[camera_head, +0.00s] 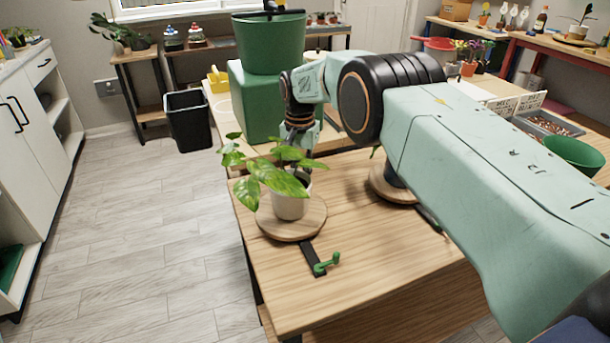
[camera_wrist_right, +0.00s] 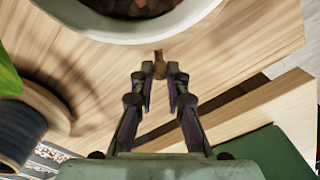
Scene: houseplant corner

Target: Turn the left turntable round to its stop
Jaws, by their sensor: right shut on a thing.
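The left turntable (camera_head: 291,232) is a round wooden disc on the wooden table. A white pot (camera_head: 291,206) with a leafy green plant (camera_head: 268,174) stands upright on it. A black strip (camera_head: 312,262) with a green crank-shaped piece (camera_head: 327,264) sticks out from under the disc's near edge. My right gripper (camera_wrist_right: 160,76) is shut on a small brown peg (camera_wrist_right: 159,58) beside the white pot, whose rim (camera_wrist_right: 135,35) shows in the wrist view. In the head view my right gripper is behind the plant, with its fingertips hidden by leaves. My left gripper is out of view.
A second turntable (camera_head: 385,190) with a dark blue pot (camera_wrist_right: 18,135) stands to the right, partly behind my arm. A green block (camera_head: 250,105) carrying a large green pot (camera_head: 270,45) stands behind.

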